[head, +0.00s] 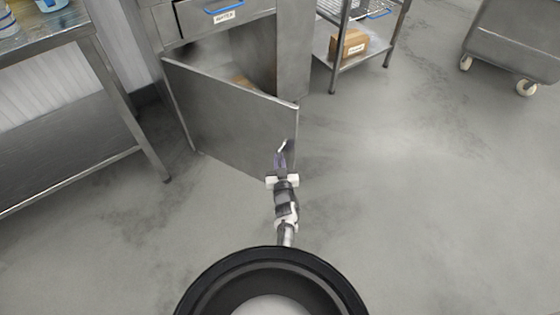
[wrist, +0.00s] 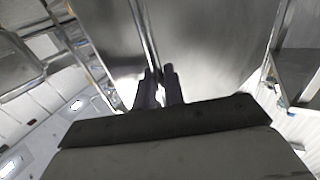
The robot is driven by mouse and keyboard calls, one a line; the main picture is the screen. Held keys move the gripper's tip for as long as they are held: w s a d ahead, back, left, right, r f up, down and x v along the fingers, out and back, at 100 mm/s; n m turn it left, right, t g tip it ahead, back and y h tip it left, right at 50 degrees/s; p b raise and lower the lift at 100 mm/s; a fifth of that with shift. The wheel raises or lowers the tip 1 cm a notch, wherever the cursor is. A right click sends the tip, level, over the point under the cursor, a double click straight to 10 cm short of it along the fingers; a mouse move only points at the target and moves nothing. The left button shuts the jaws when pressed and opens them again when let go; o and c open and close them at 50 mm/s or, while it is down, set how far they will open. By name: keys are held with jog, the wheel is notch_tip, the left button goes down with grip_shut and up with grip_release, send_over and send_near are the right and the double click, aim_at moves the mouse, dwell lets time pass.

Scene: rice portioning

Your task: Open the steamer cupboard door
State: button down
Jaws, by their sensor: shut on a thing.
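The grey steel cupboard door (head: 225,115) stands swung out from the cabinet, hinged at its left side. The dim cupboard interior (head: 255,55) shows above its top edge. My gripper (head: 281,158) is at the door's outer face near its free right edge, shut on the door handle, which it mostly hides. In the wrist view the fingertips (wrist: 159,76) close around a narrow upright bar (wrist: 146,30), the handle, with door panel on both sides.
Above the opening is a drawer with a blue handle (head: 224,9). A steel table (head: 95,110) stands left, a rack with a cardboard box (head: 349,44) stands behind right, and a wheeled bin (head: 515,45) is far right. The floor (head: 430,190) to the right is clear.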

jog(key=shift+w+a+r, duration=0.1)
jog(key=shift+a, duration=0.3)
jog(key=c, duration=1.6)
grip_release()
jog(key=shift+d, duration=0.15)
jog(key=s+p, duration=0.3)
jog(key=s, duration=0.4)
jog(key=shift+s+d+p, duration=0.1)
jog(key=shift+s+p, duration=0.2)
jog(key=shift+p, duration=0.05)
